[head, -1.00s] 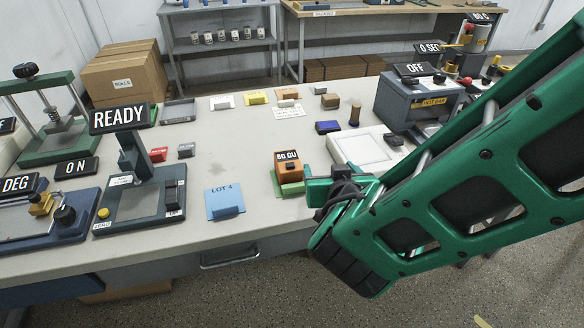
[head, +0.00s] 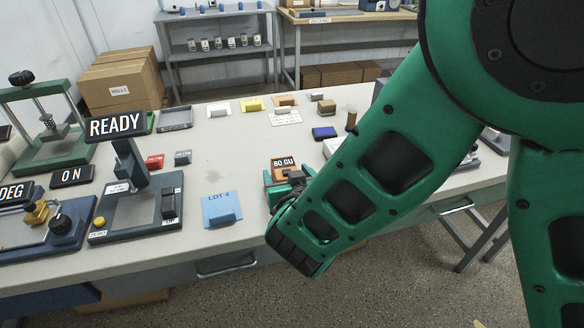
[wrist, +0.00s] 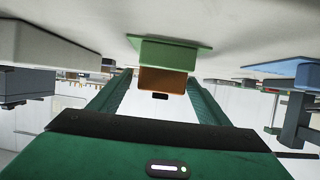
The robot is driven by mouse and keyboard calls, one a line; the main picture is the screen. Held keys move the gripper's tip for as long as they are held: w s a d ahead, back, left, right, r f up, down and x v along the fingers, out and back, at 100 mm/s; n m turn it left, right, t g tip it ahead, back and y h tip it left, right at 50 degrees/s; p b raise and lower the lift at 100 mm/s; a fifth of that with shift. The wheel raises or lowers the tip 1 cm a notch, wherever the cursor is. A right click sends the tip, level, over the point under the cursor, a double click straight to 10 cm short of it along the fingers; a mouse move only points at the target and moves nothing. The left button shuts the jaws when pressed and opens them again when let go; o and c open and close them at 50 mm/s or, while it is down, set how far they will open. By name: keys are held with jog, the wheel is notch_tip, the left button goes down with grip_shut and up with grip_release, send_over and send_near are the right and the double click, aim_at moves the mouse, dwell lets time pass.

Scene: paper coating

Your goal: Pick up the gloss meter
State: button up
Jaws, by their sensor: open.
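The gloss meter appears to be the small orange box with a dark "80 GU" display (head: 283,163), standing on the table. My gripper (head: 284,186) is at its near side and hides its lower part in the head view. In the wrist view, which is upside down, the orange box (wrist: 163,82) sits on a green pad (wrist: 170,52). My open green fingers point at it, one toward each side. I cannot tell whether the fingertips reach past its front face or touch it.
A blue "LOT 4" card (head: 220,207) lies left of my gripper. The READY device (head: 135,205) stands farther left. A dark blue block (head: 324,133) and a brown block (head: 326,106) lie behind. My arm covers the right of the table. The table's front edge is close.

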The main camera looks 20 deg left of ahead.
jog(key=shift+x, duration=1.3)
jog(key=c, duration=1.5)
